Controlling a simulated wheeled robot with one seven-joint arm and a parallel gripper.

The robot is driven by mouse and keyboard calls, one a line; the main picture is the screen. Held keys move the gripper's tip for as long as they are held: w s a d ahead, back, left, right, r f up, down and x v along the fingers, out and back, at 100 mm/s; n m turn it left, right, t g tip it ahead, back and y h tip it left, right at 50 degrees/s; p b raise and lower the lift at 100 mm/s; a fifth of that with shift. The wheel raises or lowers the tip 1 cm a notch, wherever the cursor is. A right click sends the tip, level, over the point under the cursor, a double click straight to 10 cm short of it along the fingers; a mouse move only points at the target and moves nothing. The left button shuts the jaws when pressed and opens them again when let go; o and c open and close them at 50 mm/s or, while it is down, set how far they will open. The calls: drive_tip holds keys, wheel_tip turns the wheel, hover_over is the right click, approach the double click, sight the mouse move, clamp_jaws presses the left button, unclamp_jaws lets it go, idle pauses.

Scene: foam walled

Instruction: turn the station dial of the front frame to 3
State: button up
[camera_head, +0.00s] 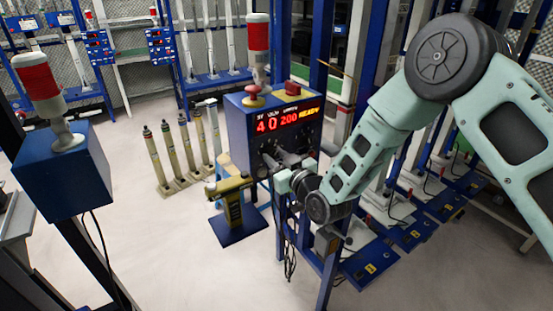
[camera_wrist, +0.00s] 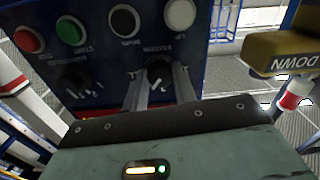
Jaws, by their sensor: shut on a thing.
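The label above this dial is upside down and too blurred to read. A second dark dial (camera_wrist: 76,84) with white marks sits to its left in the wrist view. In the head view my wrist hides much of the dials.
Red (camera_wrist: 27,39), green (camera_wrist: 69,30), black (camera_wrist: 124,20) and white (camera_wrist: 180,13) buttons line the panel close to the dials. A yellow-topped blue stand (camera_head: 233,210) is left of my gripper. Blue numbered foot plates (camera_head: 370,270) lie at right.

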drive_tip(key=shift+f+b, duration=0.1)
drive_tip(key=shift+b, duration=0.2)
drive_tip(key=n+b, duration=0.4)
drive_tip(key=shift+f+b, duration=0.1)
drive_tip(key=shift+b, duration=0.2)
drive_tip(key=n+b, duration=0.3)
drive_tip(key=shift+n+b, duration=0.3)
drive_tip(key=shift+b, duration=0.1)
drive_tip(key=shift+r, duration=0.2)
drive_tip(key=o, duration=1)
